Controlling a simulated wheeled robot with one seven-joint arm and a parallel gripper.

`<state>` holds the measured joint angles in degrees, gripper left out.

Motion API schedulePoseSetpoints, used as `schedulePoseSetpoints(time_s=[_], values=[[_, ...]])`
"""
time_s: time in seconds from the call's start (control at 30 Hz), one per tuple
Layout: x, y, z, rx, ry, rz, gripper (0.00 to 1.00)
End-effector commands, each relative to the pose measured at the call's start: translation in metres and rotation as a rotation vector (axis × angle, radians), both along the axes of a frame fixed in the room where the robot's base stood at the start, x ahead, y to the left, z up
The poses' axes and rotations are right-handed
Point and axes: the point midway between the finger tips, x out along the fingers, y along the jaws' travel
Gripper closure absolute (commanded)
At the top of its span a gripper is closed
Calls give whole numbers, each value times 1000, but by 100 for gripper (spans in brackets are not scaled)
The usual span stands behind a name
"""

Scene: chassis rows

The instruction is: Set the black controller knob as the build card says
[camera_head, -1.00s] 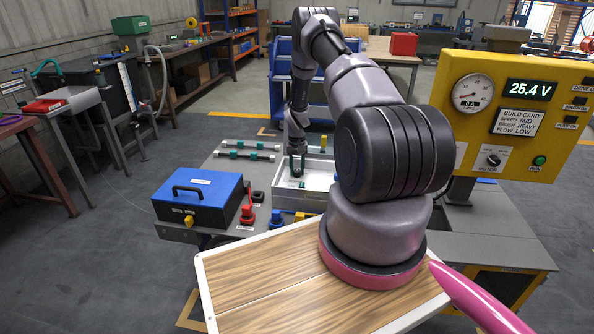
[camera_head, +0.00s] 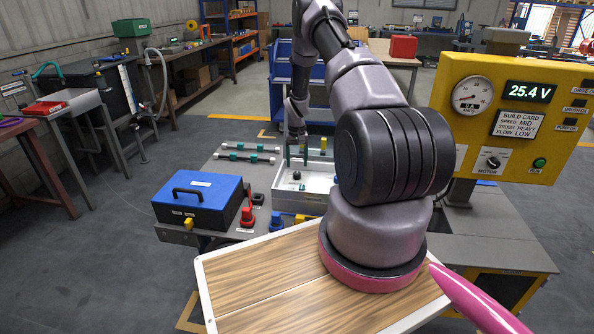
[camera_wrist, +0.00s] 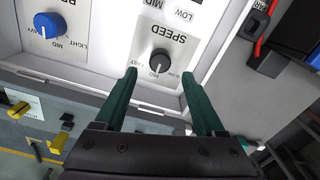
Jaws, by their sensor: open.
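The black speed knob (camera_wrist: 160,61) sits on the white controller panel (camera_wrist: 113,55); its white mark appears to point at the MID label. It also shows as a small dark knob in the head view (camera_head: 297,175), inside the white controller box (camera_head: 318,186). My gripper (camera_wrist: 159,74) is open, its green fingers apart, with the knob beyond and between the tips. In the head view my gripper (camera_head: 297,161) hangs above the knob, apart from it. The build card (camera_head: 520,125) reads SPEED MID, BRUSH HEAVY, FLOW LOW.
A blue knob (camera_wrist: 49,25) sits beside the speed dial on the same panel. A blue-lidded box (camera_head: 200,199) and a red knob-like part (camera_head: 247,216) stand left of the controller. The yellow panel (camera_head: 547,157) stands at the right. Rods with green fittings (camera_head: 247,152) lie behind.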

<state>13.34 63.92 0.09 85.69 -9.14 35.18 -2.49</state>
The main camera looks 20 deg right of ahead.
Motion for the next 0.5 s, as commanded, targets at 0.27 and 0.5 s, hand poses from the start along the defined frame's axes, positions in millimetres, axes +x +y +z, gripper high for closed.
schedulePoseSetpoints(time_s=[0.27,0.5], values=[[0,0,47,0,0,-1,29],[0,0,56,0,0,0,29]])
